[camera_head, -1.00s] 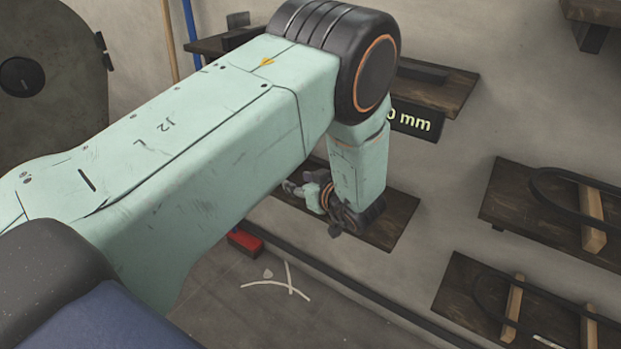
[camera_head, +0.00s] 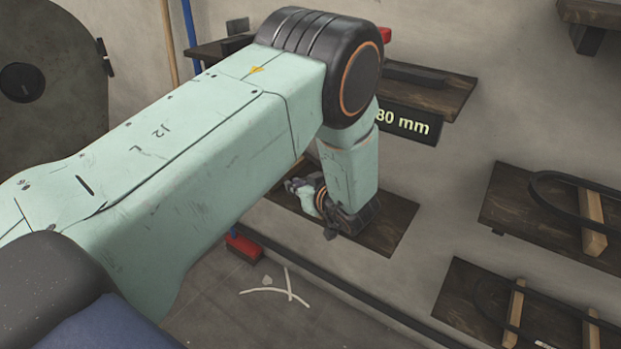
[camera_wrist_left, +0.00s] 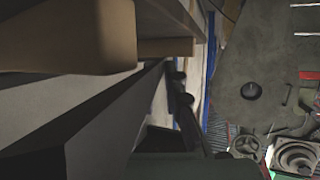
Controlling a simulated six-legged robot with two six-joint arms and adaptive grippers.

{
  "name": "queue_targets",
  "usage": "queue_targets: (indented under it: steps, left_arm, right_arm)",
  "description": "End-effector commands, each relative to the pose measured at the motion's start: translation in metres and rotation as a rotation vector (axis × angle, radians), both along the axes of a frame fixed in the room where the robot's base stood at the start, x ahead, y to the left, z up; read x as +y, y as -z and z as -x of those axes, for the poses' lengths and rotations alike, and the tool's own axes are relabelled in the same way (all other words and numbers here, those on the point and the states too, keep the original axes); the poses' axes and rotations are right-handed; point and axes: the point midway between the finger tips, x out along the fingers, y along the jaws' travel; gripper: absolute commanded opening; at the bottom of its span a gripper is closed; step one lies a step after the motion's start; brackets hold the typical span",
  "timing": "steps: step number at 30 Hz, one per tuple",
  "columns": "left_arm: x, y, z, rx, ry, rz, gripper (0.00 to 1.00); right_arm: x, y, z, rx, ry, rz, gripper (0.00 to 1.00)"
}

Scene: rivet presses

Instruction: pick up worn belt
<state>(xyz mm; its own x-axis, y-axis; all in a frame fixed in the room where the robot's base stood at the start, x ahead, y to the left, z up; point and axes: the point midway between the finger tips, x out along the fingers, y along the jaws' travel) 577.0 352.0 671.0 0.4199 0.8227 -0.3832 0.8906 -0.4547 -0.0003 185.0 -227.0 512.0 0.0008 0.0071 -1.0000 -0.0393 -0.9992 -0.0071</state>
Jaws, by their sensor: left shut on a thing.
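My left arm comes in from the left, bends down at a dark elbow, and its left gripper (camera_head: 296,186) is small and dark over a low brown shelf (camera_head: 395,225). In the left wrist view dark fingers (camera_wrist_left: 182,102) show near the middle, and they are shut. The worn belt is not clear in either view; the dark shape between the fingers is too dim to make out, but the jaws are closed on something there. My right gripper is not in view.
An upper shelf (camera_head: 445,85) carries an 80 mm sign (camera_head: 403,122). At right, one shelf (camera_head: 510,200) holds a black belt (camera_head: 560,180) over a wooden block (camera_head: 593,225); a lower shelf (camera_head: 460,290) holds another. A red brush (camera_head: 243,246) and pale strips (camera_head: 275,292) lie on the floor.

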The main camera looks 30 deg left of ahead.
Motion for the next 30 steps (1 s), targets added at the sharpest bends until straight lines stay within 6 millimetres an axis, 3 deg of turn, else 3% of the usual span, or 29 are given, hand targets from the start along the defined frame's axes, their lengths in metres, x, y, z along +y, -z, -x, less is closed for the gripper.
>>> queue_targets:
  steps: [14,25,30]
  left_arm:
    - [0.000,-0.004,-0.001,-0.003,-0.001,-0.001,0.00]
    - [0.000,-0.072,-0.001,-0.005,-0.002,-0.001,0.00]
    - [0.000,-0.094,0.000,-0.003,-0.001,-0.001,0.00]
  right_arm:
    - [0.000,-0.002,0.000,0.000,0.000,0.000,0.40]
    - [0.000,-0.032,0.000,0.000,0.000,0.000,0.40]
    - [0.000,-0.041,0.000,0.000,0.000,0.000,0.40]
